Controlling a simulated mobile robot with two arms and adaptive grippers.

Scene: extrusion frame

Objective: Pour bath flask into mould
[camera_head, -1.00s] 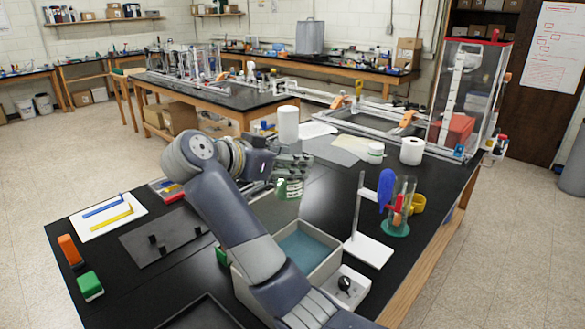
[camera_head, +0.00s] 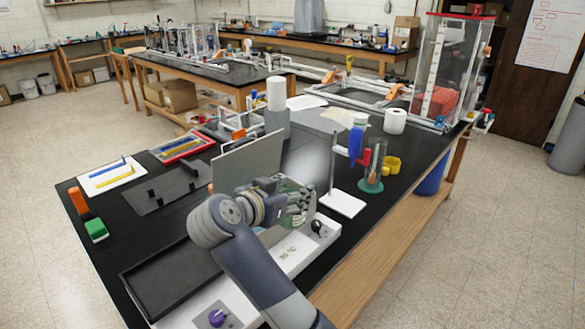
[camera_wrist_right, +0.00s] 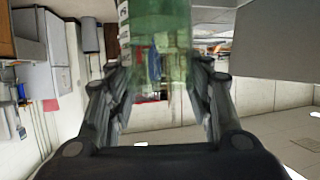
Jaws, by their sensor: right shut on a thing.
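My right gripper (camera_head: 298,205) is shut on a translucent green flask. In the right wrist view the flask (camera_wrist_right: 160,45) stands between the fingers (camera_wrist_right: 160,95) and its upper part is cut off by the frame. In the head view the flask (camera_head: 288,187) is mostly hidden by the fingers. Its tilt and contents cannot be told. I cannot tell which thing is the mould. My left gripper is not in view.
A grey upright panel (camera_head: 240,162) stands just behind the gripper. A black tray (camera_head: 165,283) lies left of my forearm. A white-based stand (camera_head: 343,203) and a clear cylinder on a green base (camera_head: 370,184) stand to the right. A black knob (camera_head: 316,227) is close by.

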